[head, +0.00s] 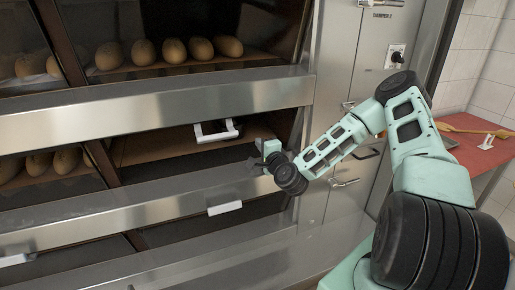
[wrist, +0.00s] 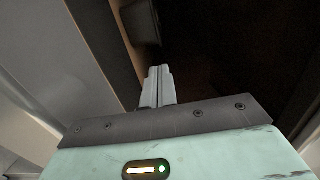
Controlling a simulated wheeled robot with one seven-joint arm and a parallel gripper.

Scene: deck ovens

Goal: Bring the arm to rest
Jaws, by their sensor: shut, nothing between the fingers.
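My gripper (head: 256,165) is at the end of my mint-green arm, at the right end of an open lower oven deck (head: 170,143). In the wrist view, the two grey fingers (wrist: 157,84) are together with nothing between them. A dark space lies beyond them there, with a brown edge to their left. I cannot tell whether the fingertips touch the oven. The arm is stretched out to the left, bent at its elbow.
Bread loaves (head: 172,51) sit in the upper deck, and more loaves (head: 67,160) lie lower left. White handles (head: 216,131) (head: 225,208) stick out near the gripper. A steel cabinet (head: 345,110) stands behind the arm. A red-topped table (head: 480,147) is at the right.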

